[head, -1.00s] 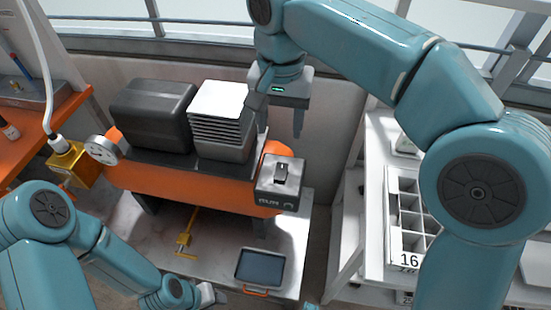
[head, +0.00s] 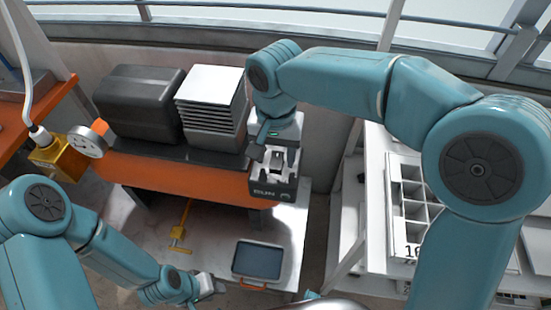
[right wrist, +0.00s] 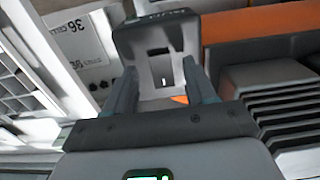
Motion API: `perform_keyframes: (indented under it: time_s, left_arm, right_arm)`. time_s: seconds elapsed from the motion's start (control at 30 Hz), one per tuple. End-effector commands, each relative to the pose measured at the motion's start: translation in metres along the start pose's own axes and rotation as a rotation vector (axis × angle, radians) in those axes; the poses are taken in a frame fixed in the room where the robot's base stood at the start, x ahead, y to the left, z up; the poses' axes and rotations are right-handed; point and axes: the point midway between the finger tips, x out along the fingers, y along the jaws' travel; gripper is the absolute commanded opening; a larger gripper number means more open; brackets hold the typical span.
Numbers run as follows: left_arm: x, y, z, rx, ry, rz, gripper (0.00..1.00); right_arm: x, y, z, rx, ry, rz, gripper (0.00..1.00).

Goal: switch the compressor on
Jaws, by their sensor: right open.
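The compressor has an orange tank (head: 170,175), a black motor cover and a finned head on top. Its grey switch box (head: 274,189), marked RUN, sits at the tank's right end. My right gripper (head: 277,166) is open and empty, pointing down at the box, with its fingers either side of the black switch. In the right wrist view the box (right wrist: 180,35) lies between the open fingers, with the dark switch (right wrist: 160,65) in its face. Contact cannot be told. My left gripper (head: 206,287) is low, near the bench's front; its jaws are too small to read.
A pressure gauge (head: 87,141) and a brass-coloured block (head: 58,158) with a white hose are at the tank's left. A yellow-handled valve (head: 178,235) and a dark tray (head: 259,261) lie below. A white cell tray (head: 412,205) stands at the right.

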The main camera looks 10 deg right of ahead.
Motion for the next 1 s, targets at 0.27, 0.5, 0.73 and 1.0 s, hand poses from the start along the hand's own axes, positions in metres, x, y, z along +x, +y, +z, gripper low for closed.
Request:
perform_keyframes:
  time_s: [0.27, 0.5, 0.73, 1.0]
  left_arm:
    - [0.002, -0.001, 0.0, 0.0, 0.0, 0.0, 0.33]
    - [0.002, -0.001, 0.0, 0.0, 0.0, 0.0, 0.33]
    - [0.002, -0.001, 0.0, 0.0, 0.0, 0.0, 0.33]
    - [-0.039, 0.014, 0.001, 0.0, 0.0, 0.0, 0.33]
  right_arm:
    - [0.019, -0.001, -0.002, -0.001, 0.0, 0.0, 0.55]
    - [0.019, -0.001, -0.002, -0.001, 0.0, 0.0, 0.46]
    - [0.018, -0.001, -0.002, -0.001, 0.0, 0.0, 0.0]
    - [0.007, 0.0, -0.007, 0.003, -0.12, 0.004, 0.0]
